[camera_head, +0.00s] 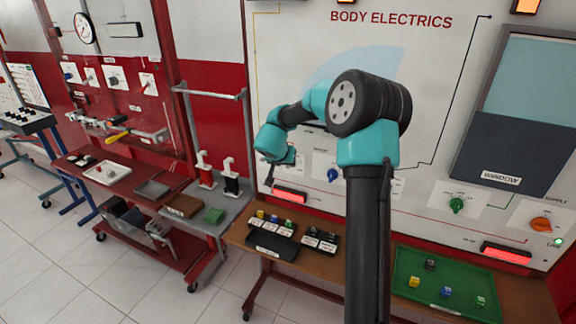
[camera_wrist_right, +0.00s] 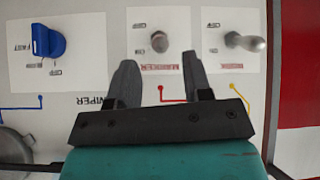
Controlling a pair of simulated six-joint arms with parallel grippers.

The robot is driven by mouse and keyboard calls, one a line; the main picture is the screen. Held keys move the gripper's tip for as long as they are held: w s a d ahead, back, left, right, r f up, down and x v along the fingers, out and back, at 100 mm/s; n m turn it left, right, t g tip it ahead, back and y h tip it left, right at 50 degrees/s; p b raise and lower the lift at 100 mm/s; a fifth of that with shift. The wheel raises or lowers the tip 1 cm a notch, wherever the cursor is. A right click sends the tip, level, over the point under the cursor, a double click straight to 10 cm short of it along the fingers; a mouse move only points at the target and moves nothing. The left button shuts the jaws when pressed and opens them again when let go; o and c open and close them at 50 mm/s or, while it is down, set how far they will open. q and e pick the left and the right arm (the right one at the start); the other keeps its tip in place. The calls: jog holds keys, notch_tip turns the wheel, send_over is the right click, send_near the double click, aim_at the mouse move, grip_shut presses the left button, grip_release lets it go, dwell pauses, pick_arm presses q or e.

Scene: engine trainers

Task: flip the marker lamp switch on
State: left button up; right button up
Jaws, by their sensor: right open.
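The marker switch (camera_wrist_right: 160,41) is a small metal toggle on a white plate in the right wrist view, with OFF and ON labels beside it and a red MARKER label below. Its lever points roughly at the camera, so I cannot tell its position. My right gripper (camera_wrist_right: 160,80) is open and empty. Its two dark fingers are apart, with the switch seen between and beyond their tips; I see no contact. In the head view my right arm reaches left to the white panel (camera_head: 450,60), and its wrist hides the marker switch. My left gripper is not in view.
A second toggle (camera_wrist_right: 245,41) sits to the right of the marker switch in the wrist view. A blue wiper knob (camera_wrist_right: 46,42) sits to the left. Below the panel are a brown table (camera_head: 240,236) with small trays and a green tray (camera_head: 415,292).

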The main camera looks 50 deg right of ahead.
jog(key=v, duration=1.1)
jog(key=shift+a+r, duration=0.25)
jog(key=shift+r, duration=0.05)
jog(key=shift+s, duration=0.15)
jog(key=a+f+n+t+y, duration=0.15)
jog(key=a+f, duration=0.25)
jog(key=f, duration=0.5)
jog(key=a+f+n+t+y, duration=0.1)
jog(key=a+f+n, duration=0.25)
jog(key=f, duration=0.55)
jog(key=a+f+n+t+y, duration=0.1)
jog(key=a+f, duration=0.4)
jog(key=f, duration=0.4)
jog(key=s+a+f+n+g+y, duration=0.4)
jog(key=s+a+f+y, duration=0.4)
jog(key=s+a+f, duration=0.8)
jog(key=s+a+g, duration=0.1)
jog(key=a, duration=0.2)
jog(key=shift+a+f+g, duration=0.15)
jog(key=shift+a+g, duration=0.1)
jog(key=shift+g, duration=0.1)
